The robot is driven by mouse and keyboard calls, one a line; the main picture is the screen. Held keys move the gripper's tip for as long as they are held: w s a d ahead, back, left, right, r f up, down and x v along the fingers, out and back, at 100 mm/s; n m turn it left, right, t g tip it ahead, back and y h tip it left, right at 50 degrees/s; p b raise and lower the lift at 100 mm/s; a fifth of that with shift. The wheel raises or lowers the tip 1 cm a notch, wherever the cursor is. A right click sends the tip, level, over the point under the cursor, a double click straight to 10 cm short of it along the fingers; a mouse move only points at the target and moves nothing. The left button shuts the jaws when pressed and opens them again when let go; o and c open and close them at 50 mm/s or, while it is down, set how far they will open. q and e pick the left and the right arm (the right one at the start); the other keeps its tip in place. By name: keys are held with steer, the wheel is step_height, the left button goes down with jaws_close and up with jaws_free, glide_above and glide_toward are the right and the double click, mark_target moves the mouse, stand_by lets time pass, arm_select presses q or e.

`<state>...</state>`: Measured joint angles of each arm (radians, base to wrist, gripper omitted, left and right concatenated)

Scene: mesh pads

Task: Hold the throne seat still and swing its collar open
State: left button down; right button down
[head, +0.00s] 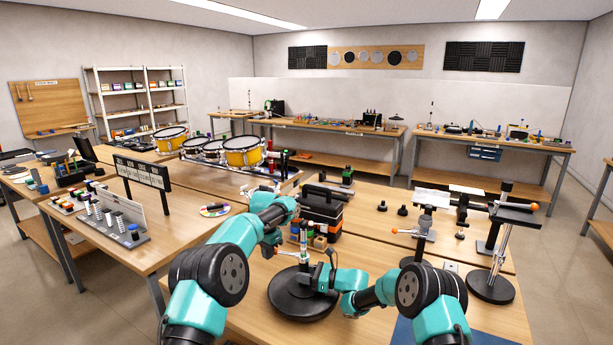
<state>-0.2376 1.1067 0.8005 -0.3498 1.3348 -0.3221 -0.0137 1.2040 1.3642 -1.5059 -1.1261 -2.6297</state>
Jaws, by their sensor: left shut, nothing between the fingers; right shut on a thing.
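The throne seat (290,302) is a black round disc lying on the front table, with an upright post at its middle. A pale metal collar (303,258) is on this post, and a thin lever with an orange tip (277,251) sticks out to its left. My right gripper (322,280) is beside the post, low over the seat, and shut on part of the throne seat; its own arm hides the exact grip. My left gripper (270,250) is shut and empty, left of the post near the lever tip; its fingertips are hard to make out.
Behind the post stand a black and orange case stack (325,212) and small wooden blocks (320,242). On the right, a chrome stand with a round black base (491,287) and other stands crowd the table. A blue mat (410,332) lies at the front edge.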

arm_select(q)
steer(key=shift+w+d, duration=0.1)
steer(key=shift+w, duration=0.05)
stand_by(0.3)
steer(key=shift+s+a, duration=0.4)
steer(key=shift+s, duration=0.1)
steer(key=c, duration=1.4)
jaws_free()
steer(key=shift+o, duration=0.2)
step_height(320, 180, up, 12)
